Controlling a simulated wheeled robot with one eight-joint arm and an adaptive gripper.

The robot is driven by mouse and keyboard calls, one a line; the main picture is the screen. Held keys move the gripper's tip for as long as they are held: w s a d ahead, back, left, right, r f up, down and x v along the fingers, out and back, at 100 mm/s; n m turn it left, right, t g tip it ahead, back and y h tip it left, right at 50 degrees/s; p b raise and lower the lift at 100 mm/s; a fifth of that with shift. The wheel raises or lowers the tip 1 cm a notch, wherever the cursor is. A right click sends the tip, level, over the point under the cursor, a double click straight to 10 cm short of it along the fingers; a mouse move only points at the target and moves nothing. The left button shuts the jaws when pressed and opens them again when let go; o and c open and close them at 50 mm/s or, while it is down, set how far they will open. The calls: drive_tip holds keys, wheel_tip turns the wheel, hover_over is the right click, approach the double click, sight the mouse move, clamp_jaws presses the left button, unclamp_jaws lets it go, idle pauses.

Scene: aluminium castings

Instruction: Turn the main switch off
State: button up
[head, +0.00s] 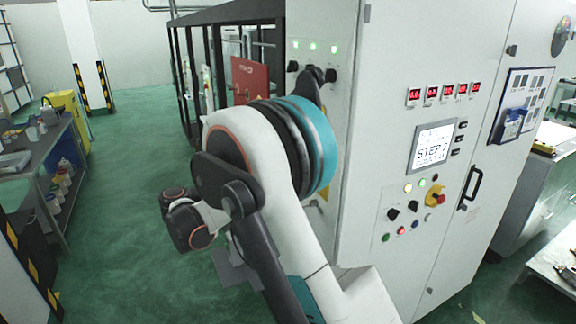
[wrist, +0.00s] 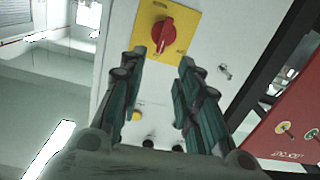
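The main switch (wrist: 163,33) is a red rotary knob on a yellow square plate (wrist: 186,24) on a pale cabinet panel, at the top middle of the wrist view. Its grip bar stands near upright in the picture, slightly tilted. My gripper (wrist: 162,58) is open and empty. Its two dark green fingers reach toward the plate, one on each side of the knob, with the tips just below it in the picture. I see no contact with the knob. In the head view my arm covers much of the cabinet side, and the switch and gripper cannot be made out clearly.
A red box (wrist: 290,125) stands at the right of the wrist view, beside a dark frame. Green floor (head: 130,200) is open at the left.

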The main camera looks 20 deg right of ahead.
drive_tip(key=w+d+m+p, duration=0.1)
drive_tip(key=d, duration=1.1)
drive_tip(key=shift+h+p, duration=0.3)
drive_tip(key=shift+h, duration=0.1)
drive_tip(key=shift+w+d, duration=0.1)
drive_tip(key=shift+c, duration=0.2)
clamp_jaws()
